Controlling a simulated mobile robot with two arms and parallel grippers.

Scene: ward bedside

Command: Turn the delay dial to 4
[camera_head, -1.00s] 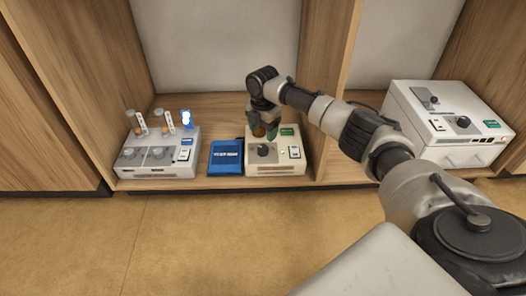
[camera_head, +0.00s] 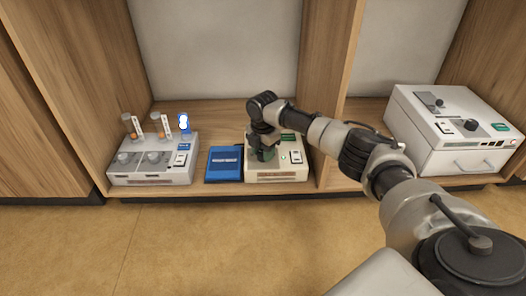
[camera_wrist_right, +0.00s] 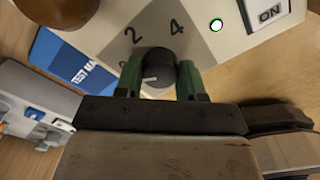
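The delay dial (camera_wrist_right: 158,68) is a dark round knob with a pale pointer mark, on a cream box (camera_head: 262,176) on the low shelf. In the right wrist view the numbers 2 and 4 show above the dial, and the pointer mark faces left, away from the 4. My right gripper (camera_wrist_right: 160,75) is down at the dial, with one green finger on either side of it. I cannot tell whether both fingers press on it. In the head view the gripper (camera_head: 263,153) hides most of the dial. My left gripper is not in view.
A blue booklet (camera_head: 224,164) lies left of the box. A grey device with tubes (camera_head: 150,175) stands further left, and a larger white unit (camera_head: 450,150) stands right, beyond a wooden divider (camera_head: 328,95).

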